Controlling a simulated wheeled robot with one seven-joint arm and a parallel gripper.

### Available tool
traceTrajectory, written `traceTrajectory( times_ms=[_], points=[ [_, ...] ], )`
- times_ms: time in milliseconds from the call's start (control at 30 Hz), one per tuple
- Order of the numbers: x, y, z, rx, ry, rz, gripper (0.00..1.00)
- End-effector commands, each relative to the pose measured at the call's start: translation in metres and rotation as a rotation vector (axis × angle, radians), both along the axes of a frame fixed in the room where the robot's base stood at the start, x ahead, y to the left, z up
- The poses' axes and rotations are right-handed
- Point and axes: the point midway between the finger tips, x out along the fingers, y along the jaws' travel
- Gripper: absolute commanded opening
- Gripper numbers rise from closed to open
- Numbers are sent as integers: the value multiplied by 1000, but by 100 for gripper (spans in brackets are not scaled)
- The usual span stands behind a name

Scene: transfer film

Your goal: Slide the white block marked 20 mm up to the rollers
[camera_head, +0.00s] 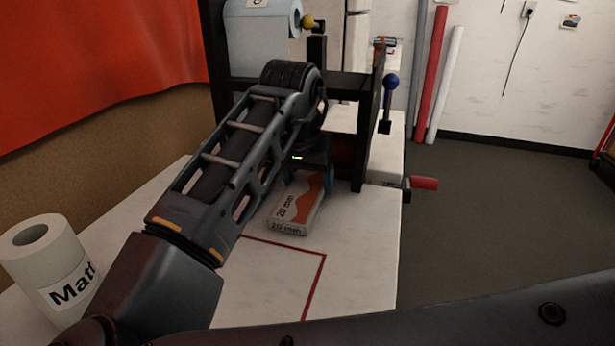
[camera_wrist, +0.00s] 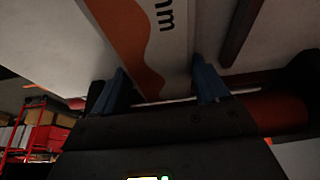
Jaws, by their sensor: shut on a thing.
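The white block (camera_head: 295,210) has an orange wave and the print "20 mm". It lies flat on the white table, in front of the dark machine frame. My gripper (camera_head: 309,180) is shut on its far end, with one blue finger on each side. The wrist view shows the block (camera_wrist: 150,25) between my two blue fingers (camera_wrist: 158,75). A red roller (camera_wrist: 275,113) shows past the fingers in the wrist view. In the head view my arm and the frame (camera_head: 345,86) hide most of the rollers, and the gap to the block cannot be judged.
A roll marked "Matt" (camera_head: 45,265) stands at the table's left front. A red line (camera_head: 316,275) marks the tabletop in front of the block. A blue-knobbed lever (camera_head: 391,83) and a red crank handle (camera_head: 424,183) stick out at the machine's right. The table's right front is clear.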

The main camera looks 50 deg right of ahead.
Motion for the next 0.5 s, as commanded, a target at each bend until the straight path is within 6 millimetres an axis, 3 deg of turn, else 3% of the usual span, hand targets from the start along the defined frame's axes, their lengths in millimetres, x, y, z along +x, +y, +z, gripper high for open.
traceTrajectory(
  times_ms=[100, 133, 367, 500],
  points=[
    [0, 0, 0, 0, 0, 0, 40],
    [0, 0, 0, 0, 0, 0, 77],
    [0, 0, 0, 0, 0, 0, 99],
    [0, 0, 0, 0, 0, 0, 100]
  ],
)
